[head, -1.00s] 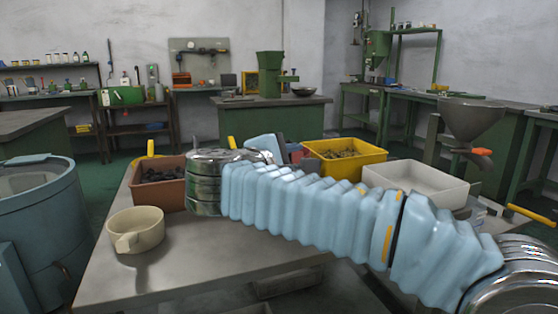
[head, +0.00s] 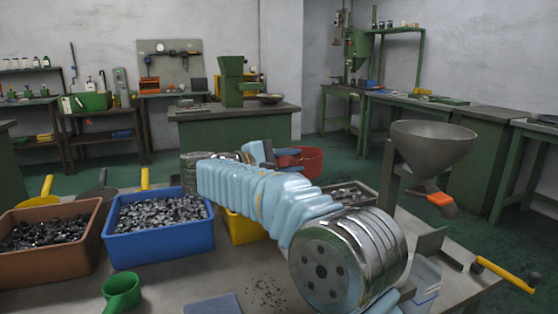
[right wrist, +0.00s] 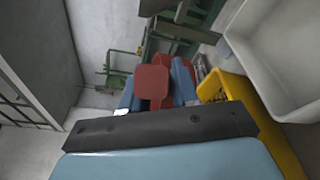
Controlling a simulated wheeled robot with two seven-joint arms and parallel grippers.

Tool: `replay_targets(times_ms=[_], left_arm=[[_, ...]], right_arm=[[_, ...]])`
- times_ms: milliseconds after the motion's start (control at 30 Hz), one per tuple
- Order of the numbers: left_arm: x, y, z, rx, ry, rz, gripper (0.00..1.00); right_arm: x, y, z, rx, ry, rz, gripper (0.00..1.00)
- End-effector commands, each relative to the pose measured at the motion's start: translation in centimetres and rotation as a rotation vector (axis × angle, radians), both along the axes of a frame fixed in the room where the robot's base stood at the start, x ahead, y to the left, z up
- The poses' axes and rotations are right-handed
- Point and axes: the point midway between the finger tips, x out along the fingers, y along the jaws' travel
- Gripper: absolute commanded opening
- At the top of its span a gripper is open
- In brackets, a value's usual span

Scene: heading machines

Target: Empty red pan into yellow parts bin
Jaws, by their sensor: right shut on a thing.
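My right gripper (head: 262,152) reaches across the bench from the lower right in the head view. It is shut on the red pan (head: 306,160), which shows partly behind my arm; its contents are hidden. In the right wrist view a red part (right wrist: 152,86) sits by the blue and dark jaw parts. The yellow parts bin (head: 243,229) is mostly hidden behind my right arm in the head view. Its yellow wall (right wrist: 272,132) shows at the right of the wrist view, beside the gripper. My left gripper is not in view.
A blue bin (head: 158,246) of grey metal parts and a brown bin (head: 40,268) of dark parts stand at the left. A metal funnel (head: 430,145) rises at the right. A white tray (right wrist: 245,62) lies beside the yellow bin.

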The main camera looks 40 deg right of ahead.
Motion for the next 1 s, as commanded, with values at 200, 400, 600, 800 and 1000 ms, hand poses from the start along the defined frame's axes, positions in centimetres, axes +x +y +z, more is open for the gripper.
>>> replay_targets(times_ms=[200,400,600,800,1000], left_arm=[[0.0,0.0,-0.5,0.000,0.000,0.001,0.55],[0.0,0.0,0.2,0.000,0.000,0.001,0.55],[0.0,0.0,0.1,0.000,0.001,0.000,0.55],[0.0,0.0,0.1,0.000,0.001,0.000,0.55],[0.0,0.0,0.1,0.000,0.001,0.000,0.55]], right_arm=[[0.3,0.1,-1.3,-0.092,0.108,-0.009,0.00],[1.5,1.1,-0.8,-0.359,0.429,-0.008,0.00],[3.4,2.7,-1.5,-0.639,0.765,-0.006,0.00],[4.8,3.8,-2.6,-0.817,0.983,-0.006,0.00],[5.5,4.3,-3.4,-0.903,1.086,-0.005,0.00]])
